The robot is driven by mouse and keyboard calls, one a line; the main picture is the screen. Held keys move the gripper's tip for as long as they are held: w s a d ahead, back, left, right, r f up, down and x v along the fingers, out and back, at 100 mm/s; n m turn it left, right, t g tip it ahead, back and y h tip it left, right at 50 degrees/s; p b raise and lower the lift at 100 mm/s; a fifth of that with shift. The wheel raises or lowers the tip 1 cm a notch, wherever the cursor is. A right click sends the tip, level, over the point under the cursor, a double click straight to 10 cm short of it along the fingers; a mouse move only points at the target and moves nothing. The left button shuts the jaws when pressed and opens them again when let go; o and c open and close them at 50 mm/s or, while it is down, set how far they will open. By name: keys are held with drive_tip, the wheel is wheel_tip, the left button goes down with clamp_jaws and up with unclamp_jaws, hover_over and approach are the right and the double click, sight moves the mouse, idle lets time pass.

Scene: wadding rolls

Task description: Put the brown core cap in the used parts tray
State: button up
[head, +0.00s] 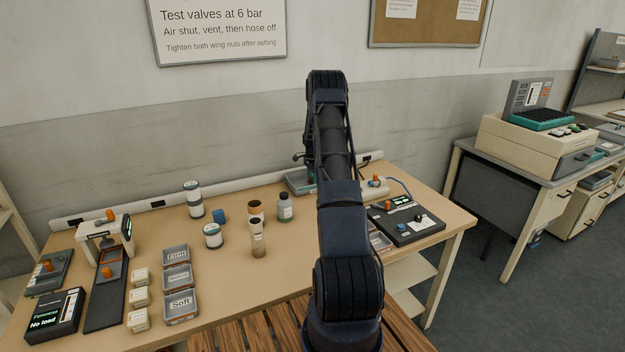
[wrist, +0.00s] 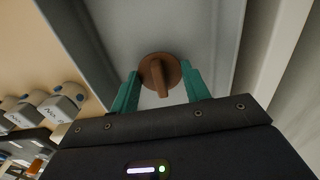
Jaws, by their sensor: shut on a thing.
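In the wrist view, the brown core cap (wrist: 172,68) is a round brown disc with a raised bar across it. My gripper (wrist: 160,80) has its green fingers on either side of the cap and is shut on it. A grey tray (wrist: 205,22) with raised walls lies behind and around the cap in that view. I cannot tell how far the cap is above the tray floor. In the head view, part of a grey tray (head: 297,183) shows at the back of the bench, left of my arm. My arm hides the gripper and cap there.
Labelled bins (head: 178,278) sit left of centre. A black device (head: 405,224) lies right of my arm. A white rail (head: 130,212) runs along the back edge.

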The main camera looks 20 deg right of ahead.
drive_tip(key=o, duration=0.9)
drive_tip(key=shift+f, duration=0.15)
drive_tip(key=shift+o, duration=0.2)
wheel_tip(320, 180, up, 12)
drive_tip(key=s+a+r+n, duration=0.1)
drive_tip(key=s+a+r, duration=0.2)
drive_tip(key=r, duration=0.2)
drive_tip(key=s+a+r+n+t, duration=0.1)
drive_tip(key=s+a+r+n, duration=0.15)
drive_tip(key=r, duration=0.35)
drive_tip(key=s+a+r+n, duration=0.1)
drive_tip(key=s+a+r, duration=0.2)
drive_tip(key=a+r, duration=0.15)
drive_tip(key=s+a+r+n+t, duration=0.1)
drive_tip(key=s+a+r+n, duration=0.1)
drive_tip(key=s+a+r, duration=0.5)
drive_tip(key=s+a+r+n, duration=0.2)
drive_tip(key=s+r, duration=0.3)
drive_tip(key=s, duration=0.3)
drive_tip(key=s+a+n+t, duration=0.1)
drive_tip(key=s+a+n, duration=0.2)
drive_tip(key=s, duration=0.7)
drive_tip(key=s+a+n, duration=0.3)
drive_tip(key=s, duration=0.8)
drive_tip(key=s+a+f+n+t, duration=0.1)
drive_tip(key=s+a+n, duration=0.2)
drive_tip(key=s, duration=0.7)
drive_tip(key=shift+s+a+t, duration=0.3)
drive_tip(key=shift+a, duration=0.3)
